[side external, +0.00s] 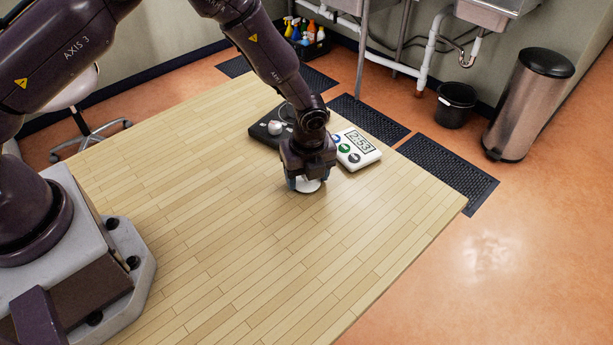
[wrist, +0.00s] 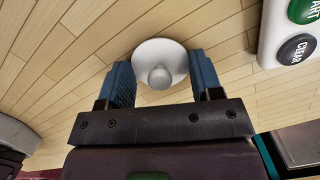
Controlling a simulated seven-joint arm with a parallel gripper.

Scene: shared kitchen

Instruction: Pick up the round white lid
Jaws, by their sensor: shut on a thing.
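The round white lid (wrist: 159,53) has a round knob at its middle. In the wrist view it lies between the two blue fingers of my gripper (wrist: 160,72), and my gripper is shut on it. In the side view the lid (side external: 308,186) shows only as a white sliver under my gripper (side external: 305,181), low at the wooden table (side external: 210,220). The gripper hides most of it there. I cannot tell whether the lid touches the table.
A white timer (side external: 367,158) reading 2:53 lies just right of my gripper. A black object (side external: 262,135) with a small white round thing (side external: 274,128) sits behind it. The table's front and left are clear. A bin (side external: 525,110) stands on the floor.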

